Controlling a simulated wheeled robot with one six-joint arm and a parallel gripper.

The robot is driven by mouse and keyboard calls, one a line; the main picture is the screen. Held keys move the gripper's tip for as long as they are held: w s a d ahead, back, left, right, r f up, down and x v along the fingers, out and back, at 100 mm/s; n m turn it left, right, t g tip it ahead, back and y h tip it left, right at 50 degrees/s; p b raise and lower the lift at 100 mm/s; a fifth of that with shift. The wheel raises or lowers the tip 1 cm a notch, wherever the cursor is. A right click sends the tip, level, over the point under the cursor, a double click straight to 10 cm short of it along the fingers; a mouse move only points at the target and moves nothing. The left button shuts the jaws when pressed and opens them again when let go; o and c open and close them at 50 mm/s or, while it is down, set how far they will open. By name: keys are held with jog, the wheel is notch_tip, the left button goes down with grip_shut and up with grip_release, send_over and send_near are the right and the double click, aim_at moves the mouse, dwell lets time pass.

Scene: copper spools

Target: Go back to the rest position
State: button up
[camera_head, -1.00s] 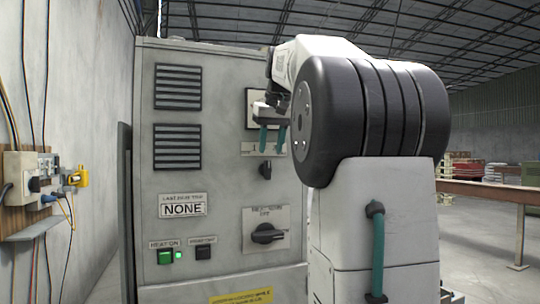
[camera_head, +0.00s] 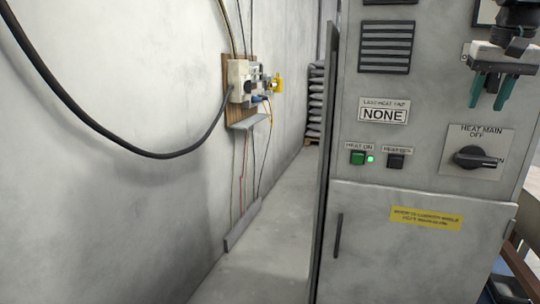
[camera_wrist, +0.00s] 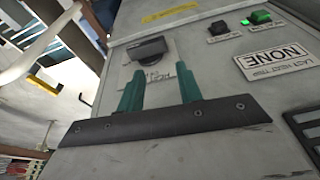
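My gripper (camera_head: 491,92) is at the upper right of the head view, in front of the grey control cabinet (camera_head: 400,270). Its two teal fingers point down and stand apart with nothing between them. In the wrist view the gripper (camera_wrist: 160,88) also shows its fingers spread and empty, with the cabinet face behind them. The black HEAT MAIN knob (camera_head: 475,157) is just below the gripper in the head view, apart from it. It also shows beyond the fingers in the wrist view (camera_wrist: 149,48). Most of my arm is outside the head view.
A green HEAT ON button (camera_head: 357,157) sits beside a lit green lamp, with a black button (camera_head: 396,160) to the right. A NONE plate (camera_head: 384,111) is above. A wall socket box (camera_head: 240,82) with cables hangs left. Clear floor (camera_head: 262,265) runs between wall and cabinet.

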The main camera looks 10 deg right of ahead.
jog(key=s+a+f+n, duration=0.2)
jog(key=s+a+f, duration=0.3)
jog(key=a+f, duration=0.3)
jog(key=s+a+f+n+g+y, duration=0.1)
jog(key=s+a+f+n, duration=0.1)
jog(key=s+a+f, duration=0.4)
jog(key=s+a+f+n, duration=0.3)
jog(key=s+a+f, duration=0.3)
jog(key=a+f, duration=0.4)
jog(key=a, duration=0.5)
jog(key=shift+s+a+f+y, duration=0.25)
jog(key=shift+f+y, duration=0.05)
jog(key=shift+f, duration=0.05)
dwell(1.2)
